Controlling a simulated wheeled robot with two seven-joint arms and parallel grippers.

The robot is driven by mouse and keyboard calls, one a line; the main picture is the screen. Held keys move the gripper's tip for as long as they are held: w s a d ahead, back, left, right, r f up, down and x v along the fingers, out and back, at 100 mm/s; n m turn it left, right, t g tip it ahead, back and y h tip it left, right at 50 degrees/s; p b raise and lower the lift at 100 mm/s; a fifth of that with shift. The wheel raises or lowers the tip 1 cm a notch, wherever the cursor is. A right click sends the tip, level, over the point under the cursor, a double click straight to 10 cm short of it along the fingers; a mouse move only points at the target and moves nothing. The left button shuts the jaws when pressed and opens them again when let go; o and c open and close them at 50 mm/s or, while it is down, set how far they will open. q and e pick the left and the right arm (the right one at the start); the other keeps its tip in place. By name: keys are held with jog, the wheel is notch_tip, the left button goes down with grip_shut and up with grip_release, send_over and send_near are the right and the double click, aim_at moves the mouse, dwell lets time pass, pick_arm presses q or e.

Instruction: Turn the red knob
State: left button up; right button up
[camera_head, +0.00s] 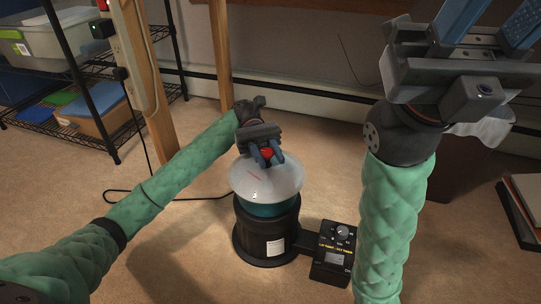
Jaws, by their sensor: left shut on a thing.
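The red knob (267,154) sits on top of a pale domed lid (272,184). The lid rests on a black round machine (268,233) standing on the floor. My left gripper (266,157) reaches down over the lid, its blue fingers shut on the red knob from both sides. The fingers hide part of the knob. My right gripper (487,28) is raised at the upper right, away from the machine. Its blue fingers look spread apart, with nothing seen between them, and their tips run near the top edge of the picture.
A black control box (333,254) with a dial is joined to the machine's right side. A wire shelf (75,62) with bins stands at the left. A wooden post (221,55) rises behind my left arm. A black cable (180,199) lies on the carpet.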

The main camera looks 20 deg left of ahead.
aim_at(264, 148)
pick_arm(q)
jog(key=shift+s+a+m+g+y, duration=0.15)
jog(key=shift+m+g+y, duration=0.65)
jog(key=shift+y, duration=0.4)
jog(key=shift+f, duration=0.1)
jog(key=o, duration=1)
jog(key=p+v, duration=0.1)
jog(key=v, duration=0.2)
jog(key=shift+r+p, duration=0.3)
jog(key=shift+p, duration=0.05)
jog(key=shift+w+a+f, duration=0.1)
jog(key=shift+w, duration=0.2)
jog(key=shift+p+v, duration=0.3)
jog(key=shift+v, duration=1.8)
jog(key=shift+f, duration=0.15)
